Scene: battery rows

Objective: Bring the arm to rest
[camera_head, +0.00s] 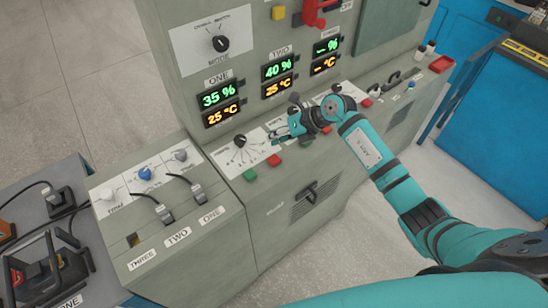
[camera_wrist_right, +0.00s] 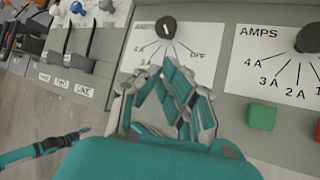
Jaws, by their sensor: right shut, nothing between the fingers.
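My right arm (camera_head: 400,190) reaches in from the lower right of the head view to the front of the grey control console. I cannot tell from these views whether the fingertips touch the panel.
A green button (camera_head: 249,175) and a red button (camera_head: 274,160) sit on the panel's front edge. Displays (camera_head: 220,98) read 35 % and 25 °C. Switch levers (camera_head: 160,210) stand at left, a battery cart (camera_head: 75,290) at lower left. A blue cabinet (camera_head: 490,125) stands right; floor shows between.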

